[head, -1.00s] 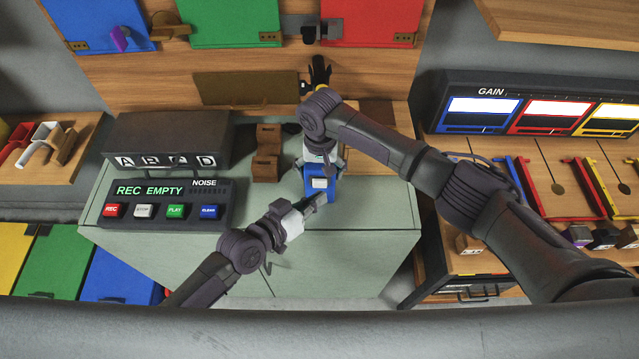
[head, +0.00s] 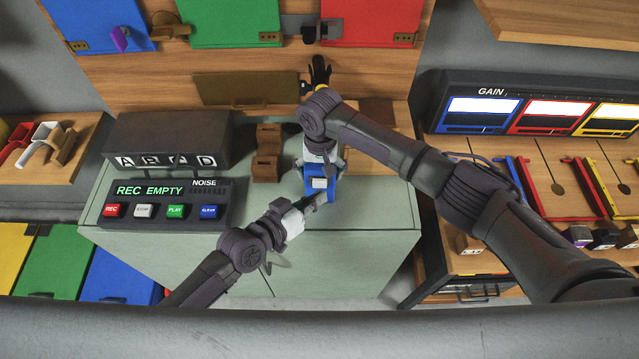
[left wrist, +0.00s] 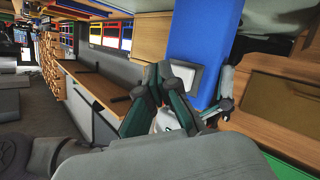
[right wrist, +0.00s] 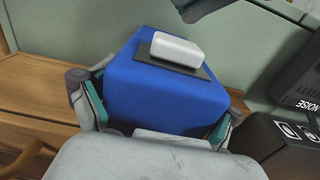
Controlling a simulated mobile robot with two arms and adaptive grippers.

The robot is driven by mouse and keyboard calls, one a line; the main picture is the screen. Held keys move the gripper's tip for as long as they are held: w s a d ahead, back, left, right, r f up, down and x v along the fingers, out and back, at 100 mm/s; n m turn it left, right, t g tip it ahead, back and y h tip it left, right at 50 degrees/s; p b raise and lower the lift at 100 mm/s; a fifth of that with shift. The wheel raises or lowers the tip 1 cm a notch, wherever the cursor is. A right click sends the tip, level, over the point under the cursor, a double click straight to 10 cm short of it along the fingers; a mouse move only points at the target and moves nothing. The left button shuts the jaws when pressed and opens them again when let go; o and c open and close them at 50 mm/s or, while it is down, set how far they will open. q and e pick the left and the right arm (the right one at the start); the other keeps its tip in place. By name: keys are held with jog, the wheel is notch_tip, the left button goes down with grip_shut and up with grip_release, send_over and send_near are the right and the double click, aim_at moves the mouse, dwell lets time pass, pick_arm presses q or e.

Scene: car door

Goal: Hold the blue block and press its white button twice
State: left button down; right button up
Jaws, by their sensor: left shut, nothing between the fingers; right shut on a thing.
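The blue block (head: 331,193) is held above the grey-green cabinet top, in the middle of the head view. Its white button (head: 319,183) faces up toward the head camera. My right gripper (right wrist: 155,105) is shut on the block, with a finger on either side, and the button (right wrist: 178,48) on its dark plate is clear of the fingers. My left gripper (head: 318,199) is shut and empty, just below the button in the head view. In the left wrist view its fingertips (left wrist: 158,72) are close beside the button (left wrist: 190,76). The right wrist view shows a small gap between them.
A recorder panel (head: 155,205) with several coloured buttons stands left of the grippers, before a dark box (head: 165,140). Brown wooden blocks (head: 267,155) stand behind the left gripper. The cabinet top (head: 350,240) is clear at the front right.

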pick_arm(q)
jog(key=shift+w+f, duration=0.1)
jog(key=shift+w, duration=0.3)
jog(key=shift+w, duration=0.55)
dwell(0.5)
jog(key=shift+s, duration=0.95)
jog(key=shift+s, duration=2.5)
jog(key=s, duration=0.4)
jog(key=shift+a, duration=0.1)
